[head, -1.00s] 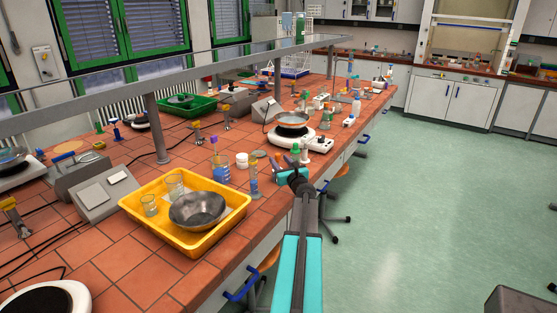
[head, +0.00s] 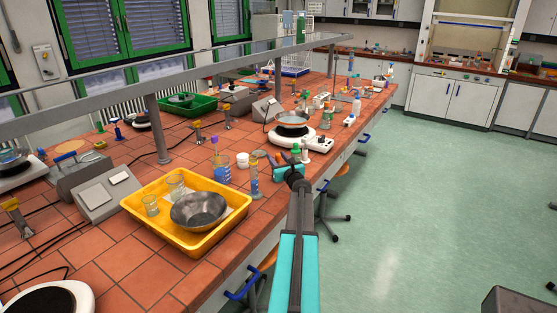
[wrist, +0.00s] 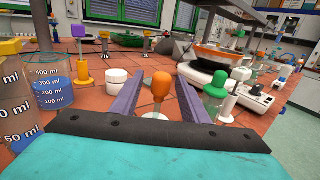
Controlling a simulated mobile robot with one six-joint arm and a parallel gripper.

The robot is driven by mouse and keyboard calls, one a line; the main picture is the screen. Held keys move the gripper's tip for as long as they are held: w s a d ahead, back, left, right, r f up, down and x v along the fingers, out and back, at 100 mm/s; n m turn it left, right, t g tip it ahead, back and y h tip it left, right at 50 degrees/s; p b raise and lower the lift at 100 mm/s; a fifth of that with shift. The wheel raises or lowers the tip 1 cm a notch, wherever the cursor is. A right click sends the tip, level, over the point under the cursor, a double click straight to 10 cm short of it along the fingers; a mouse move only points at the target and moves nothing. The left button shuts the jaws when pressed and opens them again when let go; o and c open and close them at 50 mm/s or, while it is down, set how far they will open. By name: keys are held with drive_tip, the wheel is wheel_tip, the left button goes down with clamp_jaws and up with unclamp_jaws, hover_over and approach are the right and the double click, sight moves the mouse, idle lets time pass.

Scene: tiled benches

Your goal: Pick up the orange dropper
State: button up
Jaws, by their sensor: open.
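The orange dropper (wrist: 160,88) stands upright on the tiled bench in the wrist view, its orange bulb on top and a clear part below. My gripper (wrist: 154,92) is open, with one dark finger to the left of the dropper and one to the right. The dropper lies between the fingers in this picture; I cannot tell how deep it sits between them. In the head view my gripper (head: 283,165) is low over the bench's right edge, and I cannot make out the dropper clearly there.
A white jar (wrist: 116,80) and a beaker with blue markings (wrist: 53,88) stand to the left. A hotplate (head: 293,134) is behind. A yellow tray (head: 150,215) with glassware is on the near bench.

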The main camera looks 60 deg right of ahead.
drive_tip(key=p+x, duration=0.1)
drive_tip(key=x, duration=0.2)
idle(0.7)
drive_tip(key=c, duration=0.7)
